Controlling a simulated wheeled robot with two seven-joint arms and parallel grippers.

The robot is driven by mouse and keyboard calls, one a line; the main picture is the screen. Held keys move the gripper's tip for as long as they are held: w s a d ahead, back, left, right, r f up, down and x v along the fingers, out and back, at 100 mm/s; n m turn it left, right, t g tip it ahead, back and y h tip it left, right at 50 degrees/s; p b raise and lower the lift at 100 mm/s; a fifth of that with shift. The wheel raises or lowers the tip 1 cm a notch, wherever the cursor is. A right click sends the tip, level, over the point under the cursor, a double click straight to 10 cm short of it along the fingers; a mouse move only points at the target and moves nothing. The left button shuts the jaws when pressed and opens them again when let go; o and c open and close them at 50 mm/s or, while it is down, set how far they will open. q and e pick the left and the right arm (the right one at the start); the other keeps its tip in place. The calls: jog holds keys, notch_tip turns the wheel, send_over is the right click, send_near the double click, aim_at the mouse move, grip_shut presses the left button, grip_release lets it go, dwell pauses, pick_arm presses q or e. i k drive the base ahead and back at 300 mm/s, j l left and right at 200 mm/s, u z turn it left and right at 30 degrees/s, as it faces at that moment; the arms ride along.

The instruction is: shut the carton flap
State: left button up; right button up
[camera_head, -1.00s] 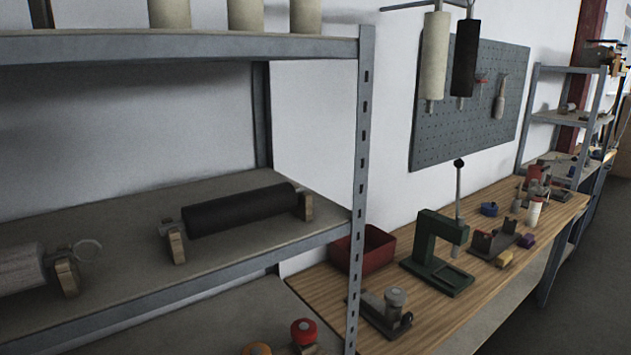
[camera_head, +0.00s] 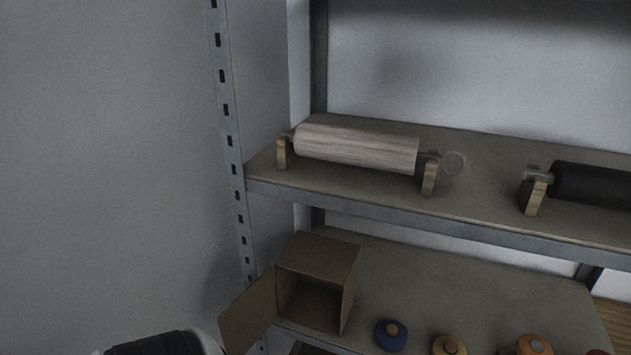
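A brown cardboard carton (camera_head: 352,285) stands at the left end of the lower shelf, its open side facing me. Its flap (camera_head: 249,311) is swung open to the left, sticking out past the shelf's front edge and upright. The inside of the carton looks empty as far as I can see. A black and white part of my own arm shows at the bottom left, just left of and below the flap; I cannot tell whether it touches the flap. Neither gripper's fingers are in view.
A metal shelf post (camera_head: 229,130) stands left of the carton. A pale roller (camera_head: 357,148) and a black roller (camera_head: 592,185) rest on wooden stands on the upper shelf (camera_head: 480,177). Right of the carton sit a blue round item (camera_head: 390,337) and several orange or red ones.

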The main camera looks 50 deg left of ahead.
aim_at(247, 318)
jog(key=u, duration=1.55)
jog(key=j, duration=0.1)
